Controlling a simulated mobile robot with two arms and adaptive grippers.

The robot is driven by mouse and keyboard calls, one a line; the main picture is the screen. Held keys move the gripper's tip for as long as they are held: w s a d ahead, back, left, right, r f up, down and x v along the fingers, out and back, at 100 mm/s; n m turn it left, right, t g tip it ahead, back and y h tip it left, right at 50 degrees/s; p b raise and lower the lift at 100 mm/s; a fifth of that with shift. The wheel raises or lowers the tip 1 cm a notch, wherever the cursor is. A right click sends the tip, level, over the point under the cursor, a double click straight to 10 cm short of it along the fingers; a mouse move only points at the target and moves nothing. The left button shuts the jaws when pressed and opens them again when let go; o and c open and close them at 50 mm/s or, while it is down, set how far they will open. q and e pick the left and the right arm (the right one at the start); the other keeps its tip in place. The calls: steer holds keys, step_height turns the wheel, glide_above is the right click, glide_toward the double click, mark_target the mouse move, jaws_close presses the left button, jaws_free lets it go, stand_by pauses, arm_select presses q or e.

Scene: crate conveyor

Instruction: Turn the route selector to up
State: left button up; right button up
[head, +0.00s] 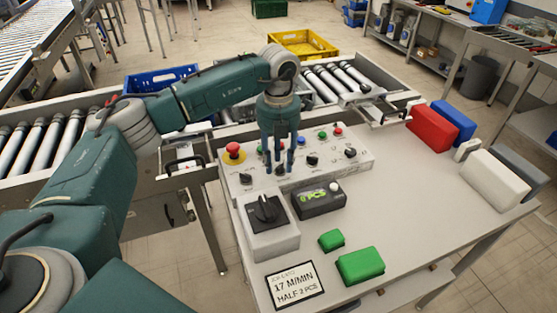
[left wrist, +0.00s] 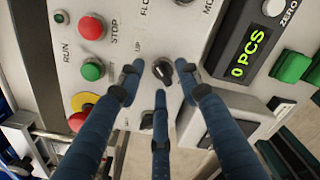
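The control panel (head: 340,168) lies on the table with several buttons and black knobs. In the left wrist view, a black knob (left wrist: 162,69) with the word UP beside it sits between my fingers; I take it to be the route selector. Its pointer direction is hard to read. The knob also shows below the fingers in the head view (head: 280,172). My left gripper (head: 279,166) points down over the panel. Its three blue fingers (left wrist: 165,90) are spread, with no clear contact on the knob. My right gripper is not in view.
A red emergency button (head: 234,150) is left of the gripper. A grey box with a large rotary switch (head: 265,209) and a counter reading 0 PCS (head: 319,200) stand in front. Green blocks (head: 360,265) and a sign (head: 294,285) lie nearby. The table's right middle is clear.

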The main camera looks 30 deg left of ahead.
mark_target(279, 165)
arm_select(q)
step_height(279, 165, up, 12)
stand_by(0.6)
steer(key=shift+f, duration=0.1)
stand_by(0.4)
